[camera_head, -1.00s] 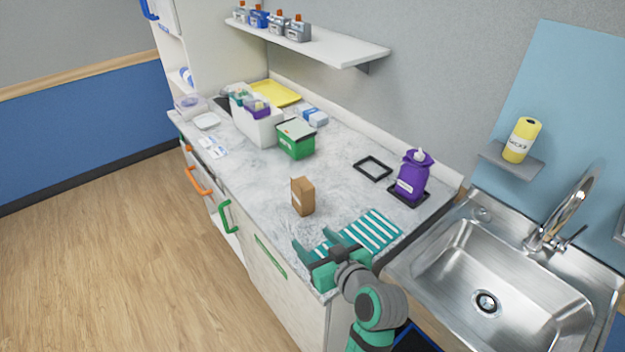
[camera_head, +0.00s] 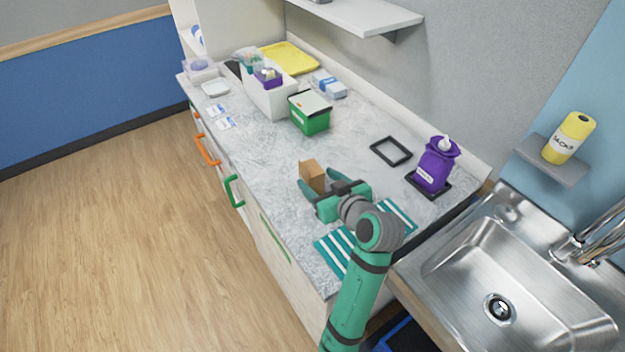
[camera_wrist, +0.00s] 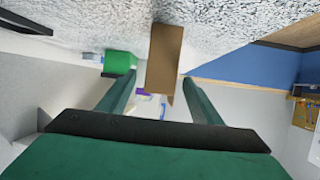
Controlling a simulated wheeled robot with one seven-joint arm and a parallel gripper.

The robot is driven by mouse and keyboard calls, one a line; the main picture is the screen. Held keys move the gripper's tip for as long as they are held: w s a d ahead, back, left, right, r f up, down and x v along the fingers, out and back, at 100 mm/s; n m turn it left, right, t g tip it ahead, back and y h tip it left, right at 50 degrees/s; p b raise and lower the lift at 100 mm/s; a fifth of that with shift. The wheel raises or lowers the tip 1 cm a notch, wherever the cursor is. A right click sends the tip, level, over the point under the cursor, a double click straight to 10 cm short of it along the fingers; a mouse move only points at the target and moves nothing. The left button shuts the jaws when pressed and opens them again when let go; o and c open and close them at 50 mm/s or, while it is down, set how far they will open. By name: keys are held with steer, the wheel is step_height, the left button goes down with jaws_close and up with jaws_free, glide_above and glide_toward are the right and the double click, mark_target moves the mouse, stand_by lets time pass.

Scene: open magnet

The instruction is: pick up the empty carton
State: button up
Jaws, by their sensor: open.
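The carton is a small brown box (camera_head: 312,176) standing upright on the marble counter (camera_head: 262,165). My gripper (camera_head: 322,180) is open at the carton, with one finger showing on each side of it in the head view. In the wrist view the carton (camera_wrist: 164,58) stands between the two green fingers of my gripper (camera_wrist: 162,84), with a gap on both sides. I cannot tell whether the fingers touch it. The carton's lower right part is hidden by my gripper in the head view.
A teal striped cloth (camera_head: 337,246) lies under my arm. A green box (camera_head: 310,118) and a white bin (camera_head: 268,98) stand farther back. A black frame (camera_head: 391,151) and a purple bottle (camera_head: 436,166) are to the right, before the sink (camera_head: 480,270).

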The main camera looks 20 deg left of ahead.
steer(key=shift+x, duration=2.3)
steer(key=shift+f, duration=0.1)
steer(key=c, duration=1.1)
steer(key=shift+s, duration=0.1)
